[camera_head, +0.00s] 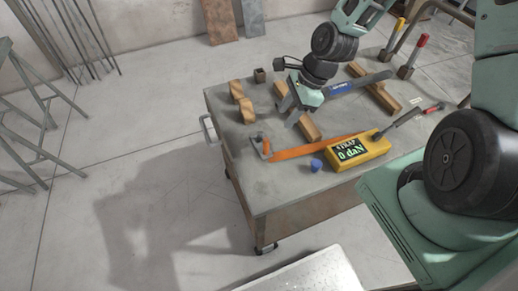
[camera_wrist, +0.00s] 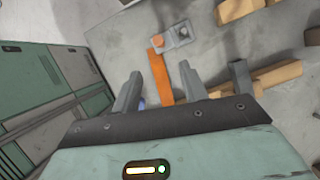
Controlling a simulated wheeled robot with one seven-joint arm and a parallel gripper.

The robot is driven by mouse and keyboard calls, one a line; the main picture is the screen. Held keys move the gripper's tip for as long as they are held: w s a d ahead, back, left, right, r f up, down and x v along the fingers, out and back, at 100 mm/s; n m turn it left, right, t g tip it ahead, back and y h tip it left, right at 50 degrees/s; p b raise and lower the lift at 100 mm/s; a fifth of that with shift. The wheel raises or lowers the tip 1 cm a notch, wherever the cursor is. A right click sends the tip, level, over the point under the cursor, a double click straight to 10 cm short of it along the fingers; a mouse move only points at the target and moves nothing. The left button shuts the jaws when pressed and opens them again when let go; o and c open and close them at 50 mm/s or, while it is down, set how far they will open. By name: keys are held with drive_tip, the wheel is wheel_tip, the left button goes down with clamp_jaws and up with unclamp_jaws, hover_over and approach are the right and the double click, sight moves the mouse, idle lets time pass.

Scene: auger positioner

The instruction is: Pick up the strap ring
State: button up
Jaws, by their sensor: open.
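The strap ring (camera_head: 264,148) appears to be the small grey metal fitting at the left end of the orange strap (camera_head: 300,149), lying on the workbench. In the wrist view this fitting (camera_wrist: 178,36) lies beyond my fingertips, at the far end of the strap (camera_wrist: 160,76). A round orange-brown spot shows on it; the ring's exact shape is too small to tell. My gripper (camera_head: 290,109) is open and empty above the bench, up and to the right of the fitting and apart from it. My fingers (camera_wrist: 160,70) point down toward the strap in the wrist view.
A yellow strap gauge (camera_head: 361,151) and a blue cap (camera_head: 316,164) lie to the right. Wooden blocks (camera_head: 236,89) and a small dark block (camera_head: 259,75) stand behind left. The bench's front left corner is clear.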

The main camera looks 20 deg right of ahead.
sight(266, 145)
drive_tip(key=x, duration=0.9)
drive_tip(key=shift+f, duration=0.15)
drive_tip(key=p+x, duration=0.1)
drive_tip(key=x, duration=0.3)
drive_tip(key=shift+a, duration=0.2)
drive_tip(key=shift+w+a+f, duration=0.1)
drive_tip(key=shift+f, duration=0.4)
clamp_jaws()
